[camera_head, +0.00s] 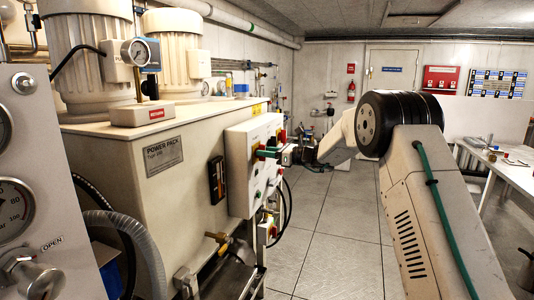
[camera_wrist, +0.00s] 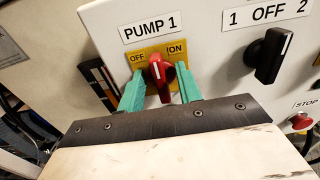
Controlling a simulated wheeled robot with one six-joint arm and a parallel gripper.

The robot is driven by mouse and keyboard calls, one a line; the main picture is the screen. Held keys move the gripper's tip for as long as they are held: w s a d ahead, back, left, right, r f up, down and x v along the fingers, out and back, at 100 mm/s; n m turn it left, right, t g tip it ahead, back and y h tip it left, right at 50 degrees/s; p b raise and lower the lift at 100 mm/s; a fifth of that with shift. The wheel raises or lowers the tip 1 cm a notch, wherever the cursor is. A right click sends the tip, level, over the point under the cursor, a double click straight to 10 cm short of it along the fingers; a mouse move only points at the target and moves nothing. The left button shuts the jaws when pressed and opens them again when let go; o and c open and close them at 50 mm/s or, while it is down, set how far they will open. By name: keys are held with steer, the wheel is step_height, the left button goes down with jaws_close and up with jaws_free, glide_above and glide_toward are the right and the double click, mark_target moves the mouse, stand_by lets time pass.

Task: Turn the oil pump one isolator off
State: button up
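The pump one isolator is a red rotary knob (camera_wrist: 160,76) on a yellow plate (camera_wrist: 148,56) marked OFF at left and I ON at right, under a PUMP 1 label (camera_wrist: 150,28). Its white line points upward in the wrist view, between the two words; I cannot tell which setting it is at. My gripper (camera_wrist: 161,88) has its green fingers on either side of the knob, with gaps showing, so it looks open around it. In the head view my gripper (camera_head: 268,152) reaches the white control box (camera_head: 238,165) from the right; the knob is not clear there.
A black 1 OFF 2 switch (camera_wrist: 268,55) sits right of the knob, and a red stop button (camera_wrist: 300,121) lies lower right. The power pack tank (camera_head: 160,190) stands left of the box. A table (camera_head: 505,170) stands far right; the floor (camera_head: 335,220) between is clear.

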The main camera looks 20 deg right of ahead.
jaws_close()
steer(key=shift+n, duration=0.4)
steer(key=shift+s+a+f+n, duration=0.1)
steer(key=shift+s+f+n, duration=0.05)
steer(key=shift+n, duration=2.7)
steer(key=shift+s+a+f+n, duration=0.1)
steer(key=shift+f+n, duration=0.1)
steer(key=shift+n, duration=2.6)
steer(key=shift+s+f+n, duration=0.15)
steer(key=shift+n, duration=2.7)
steer(key=shift+o, duration=0.3)
jaws_free()
